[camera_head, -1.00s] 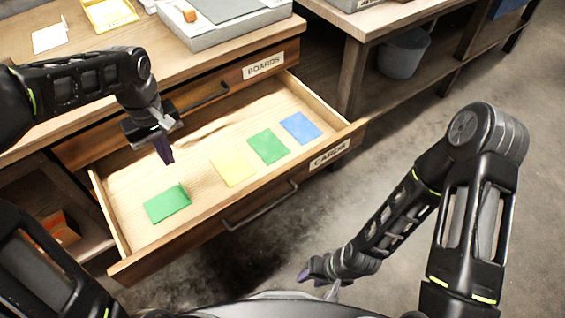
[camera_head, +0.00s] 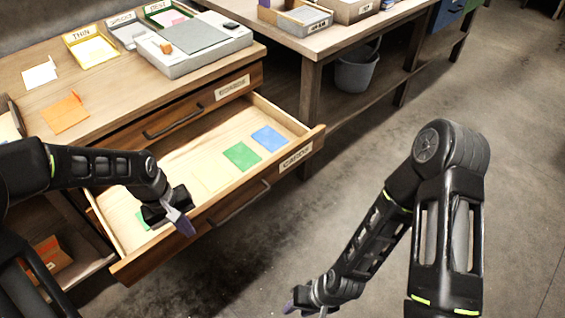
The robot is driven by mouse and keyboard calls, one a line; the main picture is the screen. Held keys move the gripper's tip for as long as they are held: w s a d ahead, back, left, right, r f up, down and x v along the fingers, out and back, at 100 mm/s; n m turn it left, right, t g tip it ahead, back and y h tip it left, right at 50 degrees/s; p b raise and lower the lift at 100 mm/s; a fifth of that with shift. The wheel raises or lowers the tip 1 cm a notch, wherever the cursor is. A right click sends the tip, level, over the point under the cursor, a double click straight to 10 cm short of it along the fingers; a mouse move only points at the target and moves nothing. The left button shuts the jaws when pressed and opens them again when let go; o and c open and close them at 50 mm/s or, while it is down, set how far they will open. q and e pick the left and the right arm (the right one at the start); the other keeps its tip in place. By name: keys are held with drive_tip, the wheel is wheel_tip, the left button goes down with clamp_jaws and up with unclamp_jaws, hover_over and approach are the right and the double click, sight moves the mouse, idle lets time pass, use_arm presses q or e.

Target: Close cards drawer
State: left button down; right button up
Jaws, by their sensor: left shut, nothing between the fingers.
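The cards drawer (camera_head: 297,151) is pulled far out from the desk, with its label on the front panel. Green, yellow and blue cards lie flat inside; one green card (camera_head: 242,156) and the blue card (camera_head: 269,138) show fully. My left gripper (camera_head: 183,224) is shut and empty, over the drawer's front part near its front edge, left of the handle (camera_head: 240,203). It partly hides a green card at the drawer's left. Whether it touches the drawer front I cannot tell. My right gripper (camera_head: 305,302) hangs low at the bottom edge, away from the drawer; its fingers are too small to judge.
The boards drawer (camera_head: 232,88) above is shut. On the desk top are a grey device (camera_head: 194,65), an orange sheet (camera_head: 65,113) and several small trays. A second table with a grey bin (camera_head: 356,72) under it stands right. The floor before the drawer is clear.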

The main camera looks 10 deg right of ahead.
use_arm(q)
drive_tip(key=s+d+f+m+h+b, duration=0.1)
drive_tip(key=s+d+f+b, duration=0.2)
drive_tip(key=f, duration=0.9)
drive_tip(key=s+d+f+m+h+b, duration=0.1)
drive_tip(key=s+d+f+m+b, duration=0.1)
drive_tip(key=s+d+f, duration=0.6)
drive_tip(key=s+f+b, duration=0.1)
drive_tip(key=s+f, duration=0.4)
drive_tip(key=s, duration=0.1)
drive_tip(key=shift+s+d+t, duration=0.3)
drive_tip(key=shift+d, duration=0.05)
drive_tip(key=shift+d+f, duration=0.1)
